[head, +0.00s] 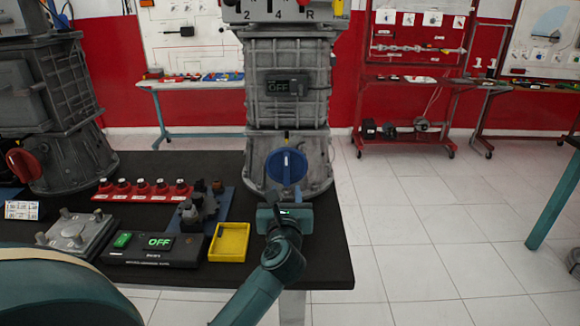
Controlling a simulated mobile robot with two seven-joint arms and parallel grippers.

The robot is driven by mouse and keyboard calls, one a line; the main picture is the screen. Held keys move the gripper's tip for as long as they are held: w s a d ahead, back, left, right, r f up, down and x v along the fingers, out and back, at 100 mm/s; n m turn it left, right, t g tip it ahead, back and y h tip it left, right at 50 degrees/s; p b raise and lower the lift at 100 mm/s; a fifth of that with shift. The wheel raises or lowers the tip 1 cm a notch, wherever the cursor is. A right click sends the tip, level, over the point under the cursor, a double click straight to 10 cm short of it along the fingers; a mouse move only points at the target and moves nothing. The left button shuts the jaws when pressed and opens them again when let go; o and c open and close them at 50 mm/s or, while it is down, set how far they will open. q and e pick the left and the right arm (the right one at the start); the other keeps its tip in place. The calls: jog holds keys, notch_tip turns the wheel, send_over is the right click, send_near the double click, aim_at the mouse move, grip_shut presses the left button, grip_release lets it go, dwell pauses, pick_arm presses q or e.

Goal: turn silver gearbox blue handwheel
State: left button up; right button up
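The silver gearbox (259,155) stands upright on the dark table, with a blue handwheel (287,164) on its lower front. My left gripper (286,195) is just below and in front of the handwheel, pointing toward it. Its fingers are small and partly hidden behind its own body, so I cannot tell whether they are open or shut, or whether they touch the wheel. My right gripper is not in view.
A dark gearbox with a red handwheel (23,164) stands far left. Open tiled floor lies right of the table.

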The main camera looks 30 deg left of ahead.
aim_at(286, 163)
pick_arm(q)
jog(key=x, duration=1.2)
jog(key=shift+w+a, duration=0.15)
jog(key=shift+w, duration=0.15)
grip_shut()
